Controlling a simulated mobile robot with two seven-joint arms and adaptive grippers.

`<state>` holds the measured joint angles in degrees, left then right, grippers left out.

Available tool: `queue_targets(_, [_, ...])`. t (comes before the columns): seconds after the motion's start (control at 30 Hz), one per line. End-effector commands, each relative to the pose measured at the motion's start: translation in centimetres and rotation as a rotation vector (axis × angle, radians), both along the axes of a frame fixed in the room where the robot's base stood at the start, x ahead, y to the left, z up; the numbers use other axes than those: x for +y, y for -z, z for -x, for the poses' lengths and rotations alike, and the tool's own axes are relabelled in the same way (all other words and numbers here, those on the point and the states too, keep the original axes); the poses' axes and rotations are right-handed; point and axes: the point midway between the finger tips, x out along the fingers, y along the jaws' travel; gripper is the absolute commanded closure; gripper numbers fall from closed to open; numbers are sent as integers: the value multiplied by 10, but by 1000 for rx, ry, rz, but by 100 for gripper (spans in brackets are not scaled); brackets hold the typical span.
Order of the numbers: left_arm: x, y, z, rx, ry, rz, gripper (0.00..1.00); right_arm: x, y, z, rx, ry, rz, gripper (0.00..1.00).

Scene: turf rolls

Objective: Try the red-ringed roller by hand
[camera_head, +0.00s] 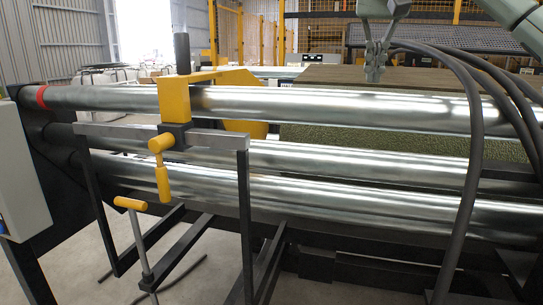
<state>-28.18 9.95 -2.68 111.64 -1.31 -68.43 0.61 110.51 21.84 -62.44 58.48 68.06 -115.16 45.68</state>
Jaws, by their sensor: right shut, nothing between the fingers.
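The red-ringed roller (330,106) is the topmost of three shiny metal rollers and runs across the whole view. Its red ring (41,97) is at the far left end. A yellow clamp (176,102) with a black upright handle crosses over it left of centre and hides a short piece. My right gripper (374,72) points down at the upper right, its fingers shut and empty. In the picture its tips are just above the roller's upper edge; I cannot tell how far behind or above it they are. My left gripper is out of view.
Two lower rollers (330,160) (330,199) lie below. A grey metal stand (212,137) with yellow-handled screws is in front. Dark cables (474,150) loop down at the right across the rollers. A grey box (18,170) is at the left edge. Green turf (400,140) lies behind.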

Motion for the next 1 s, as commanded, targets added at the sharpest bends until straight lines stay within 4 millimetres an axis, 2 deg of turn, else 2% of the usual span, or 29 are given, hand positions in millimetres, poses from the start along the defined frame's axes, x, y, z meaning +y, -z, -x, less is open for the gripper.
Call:
queue_targets(0.37, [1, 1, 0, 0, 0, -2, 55, 0, 1, 0, 0, 0, 0, 100])
queue_targets(1.0, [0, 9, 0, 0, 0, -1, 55, 0, 14, 0, 0, 0, 0, 100])
